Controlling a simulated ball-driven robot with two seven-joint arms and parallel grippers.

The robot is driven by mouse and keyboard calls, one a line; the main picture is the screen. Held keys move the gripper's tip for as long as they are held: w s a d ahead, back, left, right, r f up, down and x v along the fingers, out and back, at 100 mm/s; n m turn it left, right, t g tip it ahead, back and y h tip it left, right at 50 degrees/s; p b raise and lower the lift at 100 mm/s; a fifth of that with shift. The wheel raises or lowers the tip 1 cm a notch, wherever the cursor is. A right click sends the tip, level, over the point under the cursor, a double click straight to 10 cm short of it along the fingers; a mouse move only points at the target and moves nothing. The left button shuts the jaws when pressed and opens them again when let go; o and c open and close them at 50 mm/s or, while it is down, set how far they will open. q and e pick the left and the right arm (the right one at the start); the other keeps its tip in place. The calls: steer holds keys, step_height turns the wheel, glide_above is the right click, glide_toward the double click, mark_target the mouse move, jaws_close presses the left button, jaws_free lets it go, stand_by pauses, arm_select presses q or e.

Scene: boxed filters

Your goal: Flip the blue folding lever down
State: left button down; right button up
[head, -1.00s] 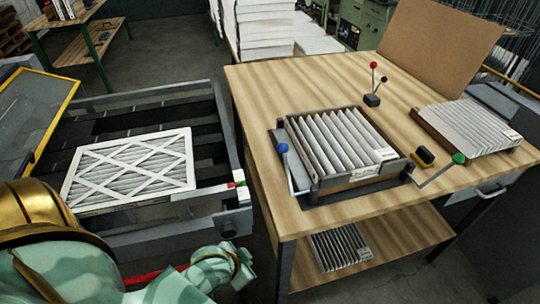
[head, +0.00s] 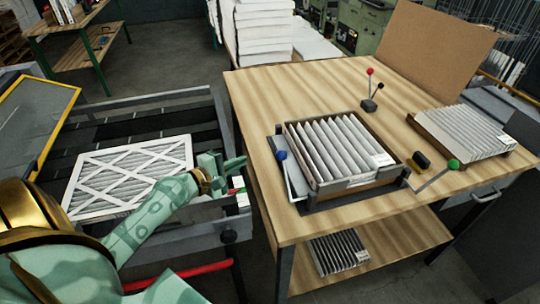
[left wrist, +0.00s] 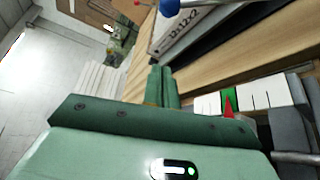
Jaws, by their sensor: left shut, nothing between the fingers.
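The blue-knobbed lever (head: 289,178) is at the left side of the filter fixture on the wooden table. Its blue ball knob (head: 281,155) is at the upper end, with the grey arm running down to the fixture's front left corner; it looks raised. The knob also shows at the top of the left wrist view (left wrist: 170,7). My left gripper (head: 238,162) is left of the knob, apart from it, near the table's left edge. Its fingers (left wrist: 162,86) are together and empty. My right gripper is not in view.
A pleated filter (head: 335,145) sits in the fixture. A green-knobbed lever (head: 440,172) slants out at its right. A red-knobbed lever (head: 370,85) stands behind. A white-framed filter (head: 125,175) lies on the conveyor (head: 185,102) at left. The table's front left is bare.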

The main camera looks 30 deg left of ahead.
arm_select(q)
steer(key=w+d+p, duration=0.3)
steer(key=w+d, duration=0.2)
steer(key=w, duration=0.2)
steer(key=shift+w+d+f, duration=0.25)
steer(key=shift+w, duration=0.1)
stand_by(0.4)
